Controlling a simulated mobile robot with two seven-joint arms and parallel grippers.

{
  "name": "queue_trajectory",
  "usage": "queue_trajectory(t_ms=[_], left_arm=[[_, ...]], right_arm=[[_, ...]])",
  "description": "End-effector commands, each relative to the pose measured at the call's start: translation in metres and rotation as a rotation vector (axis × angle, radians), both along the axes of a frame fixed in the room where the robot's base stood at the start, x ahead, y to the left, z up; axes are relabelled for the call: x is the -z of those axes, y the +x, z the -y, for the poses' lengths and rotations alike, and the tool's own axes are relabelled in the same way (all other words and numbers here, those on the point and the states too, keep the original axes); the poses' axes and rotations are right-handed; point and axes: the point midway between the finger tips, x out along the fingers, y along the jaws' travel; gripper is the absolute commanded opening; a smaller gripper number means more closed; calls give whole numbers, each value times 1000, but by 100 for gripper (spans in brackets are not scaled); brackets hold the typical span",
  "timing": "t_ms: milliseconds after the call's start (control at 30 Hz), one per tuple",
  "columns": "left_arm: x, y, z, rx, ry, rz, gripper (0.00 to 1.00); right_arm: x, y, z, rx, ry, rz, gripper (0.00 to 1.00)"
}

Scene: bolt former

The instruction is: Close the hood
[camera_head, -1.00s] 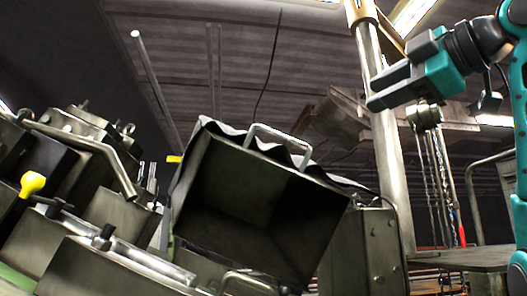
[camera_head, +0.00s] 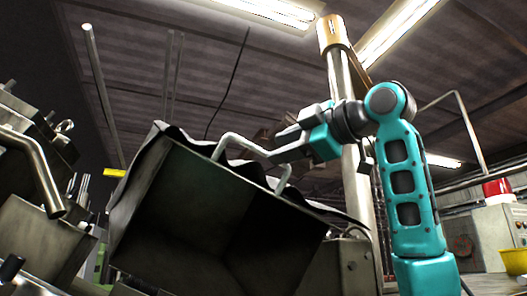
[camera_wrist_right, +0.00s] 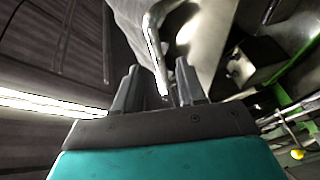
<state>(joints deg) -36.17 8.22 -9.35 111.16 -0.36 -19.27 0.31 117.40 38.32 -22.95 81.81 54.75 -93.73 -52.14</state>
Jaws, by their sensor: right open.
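The hood (camera_head: 215,215) is a dark metal box, tilted up with its hollow underside facing me in the head view. A light metal bar handle (camera_head: 238,144) sits on its top edge. My right gripper (camera_head: 276,148) is open with its fingertips at the handle's right part. In the right wrist view, the open right gripper (camera_wrist_right: 158,70) has the handle (camera_wrist_right: 153,45) running down between its two fingers. I cannot tell whether a finger touches it. My left gripper is not in view.
A bent metal pipe (camera_head: 45,170) and machine blocks stand left of the hood. A metal post (camera_head: 352,150) rises behind my right arm. A grey cabinet with a red top part (camera_head: 496,187) and a yellow container (camera_head: 514,261) are at the far right.

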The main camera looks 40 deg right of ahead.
Motion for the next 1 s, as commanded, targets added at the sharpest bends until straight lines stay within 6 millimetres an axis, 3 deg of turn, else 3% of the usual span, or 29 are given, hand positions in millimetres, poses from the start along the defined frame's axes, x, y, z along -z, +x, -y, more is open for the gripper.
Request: queue_trajectory(t_ms=[100, 300, 700, 1000], left_arm=[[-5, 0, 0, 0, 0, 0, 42], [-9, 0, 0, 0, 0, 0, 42], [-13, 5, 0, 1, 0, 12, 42], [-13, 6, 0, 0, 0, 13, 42]], right_arm=[[-1, 23, -4, 0, 0, -2, 40], [-1, 47, -9, 0, 1, 0, 40], [0, 54, -10, 1, 0, 2, 40], [0, 53, -10, 0, 0, 1, 11]])
